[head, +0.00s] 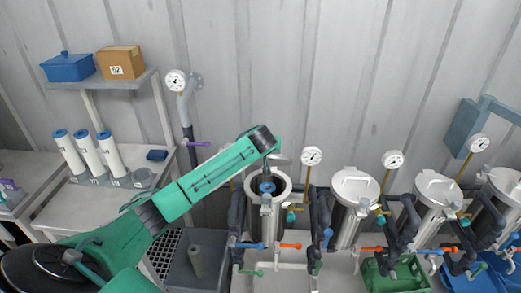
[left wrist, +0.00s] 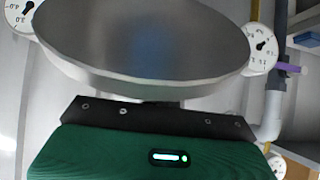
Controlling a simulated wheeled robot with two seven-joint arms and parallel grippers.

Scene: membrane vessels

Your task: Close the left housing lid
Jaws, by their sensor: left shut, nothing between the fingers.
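The leftmost vessel housing (head: 283,192) stands open in the head view, with a blue-topped cartridge (head: 266,187) inside its mouth. Its round steel lid (left wrist: 145,35) fills the top of the left wrist view, raised off the mouth; in the head view it is mostly hidden behind my arm. My left gripper (head: 268,152) is above and behind the open mouth, shut and empty. Its green body and dark front plate (left wrist: 160,118) show just below the lid in the left wrist view. The fingertips are hidden, so I cannot tell whether they touch the lid. My right gripper is out of view.
Several other housings with closed lids (head: 355,186) stand to the right. Pressure gauges (head: 312,156), pipes and coloured valve handles (head: 290,246) crowd around them. A shelf (head: 110,82) and a table with white cartridges (head: 88,150) are at left. A grey bin (head: 205,270) is below my arm.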

